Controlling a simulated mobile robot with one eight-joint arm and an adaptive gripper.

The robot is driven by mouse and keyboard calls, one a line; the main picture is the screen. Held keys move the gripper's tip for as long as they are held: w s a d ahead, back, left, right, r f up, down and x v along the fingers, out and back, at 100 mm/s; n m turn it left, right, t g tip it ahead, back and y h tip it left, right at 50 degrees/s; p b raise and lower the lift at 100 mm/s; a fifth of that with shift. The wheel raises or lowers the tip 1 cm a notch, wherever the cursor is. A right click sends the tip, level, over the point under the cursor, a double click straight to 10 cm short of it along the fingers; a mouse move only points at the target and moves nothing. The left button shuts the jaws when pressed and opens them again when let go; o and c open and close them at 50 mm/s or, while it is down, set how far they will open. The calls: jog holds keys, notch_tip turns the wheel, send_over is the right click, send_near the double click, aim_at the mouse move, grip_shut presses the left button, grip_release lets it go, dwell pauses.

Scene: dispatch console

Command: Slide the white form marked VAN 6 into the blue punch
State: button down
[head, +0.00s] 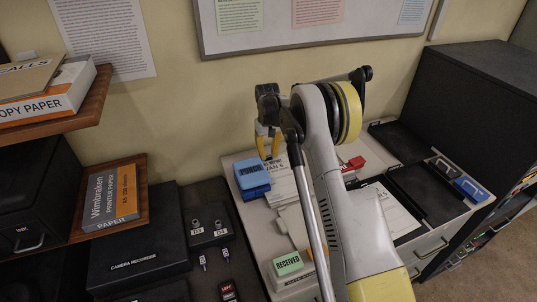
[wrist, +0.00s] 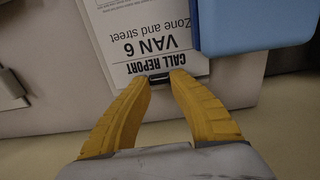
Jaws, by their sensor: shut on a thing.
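The white form (wrist: 140,35), marked CALL REPORT and VAN 6, lies along the grey top in the wrist view, its print upside down there. My gripper (wrist: 158,78) is shut on the form's edge by the heading, at a small black piece between the yellow fingertips. The blue punch (wrist: 255,25) is right beside the form and overlaps its right edge in this view; I cannot tell whether the paper is in its slot. In the head view the punch (head: 251,178) stands left of the form (head: 284,188), and my arm hides part of the form.
A green RECEIVED block (head: 288,264), a red item (head: 353,164) and black trays (head: 425,190) stand on the same top. The yellow wall is close behind my gripper.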

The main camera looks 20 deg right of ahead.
jog(key=shift+a, duration=0.1)
dwell(0.3)
jog(key=c, duration=0.6)
grip_release()
jog(key=shift+r+p, duration=1.5)
jog(key=shift+r, duration=2)
